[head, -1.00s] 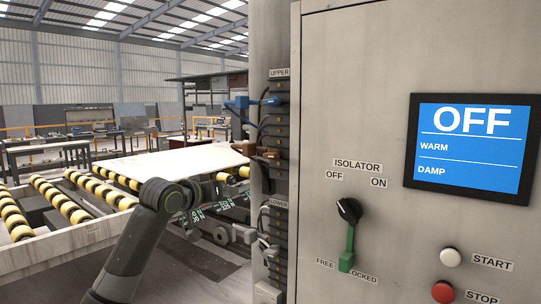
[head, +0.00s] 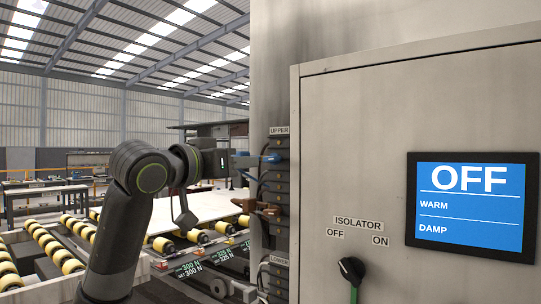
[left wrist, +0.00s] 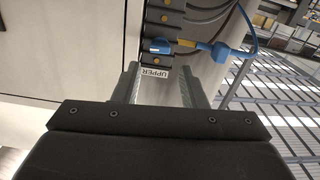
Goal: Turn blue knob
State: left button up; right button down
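The blue knob (head: 271,158) sits near the top of a column of dark sockets under the UPPER label, on the side of the grey cabinet. In the left wrist view the blue knob (left wrist: 157,46) lies just beyond my fingertips. A blue plug with a yellow band (left wrist: 222,52) on a blue cable is beside it. My left gripper (head: 232,161) points right at the column; in the left wrist view its fingers (left wrist: 160,78) are apart, with the UPPER label (left wrist: 156,73) showing between them. Nothing is between the fingers. My right gripper is not in view.
The cabinet front (head: 350,110) carries a blue screen (head: 470,207) reading OFF, WARM, DAMP and a black isolator knob (head: 351,268). Brown plugs (head: 268,212) and cables hang below the blue knob. A roller conveyor (head: 60,250) with a pale slab (head: 195,210) is behind my arm.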

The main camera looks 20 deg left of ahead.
aim_at(268, 161)
pick_arm(q)
jog(key=p+x, duration=0.3)
jog(key=x, duration=0.7)
jog(key=shift+w+d+p, duration=0.15)
jog(key=shift+w+p, duration=0.25)
jog(key=shift+w, duration=0.05)
jog(key=c, duration=0.7)
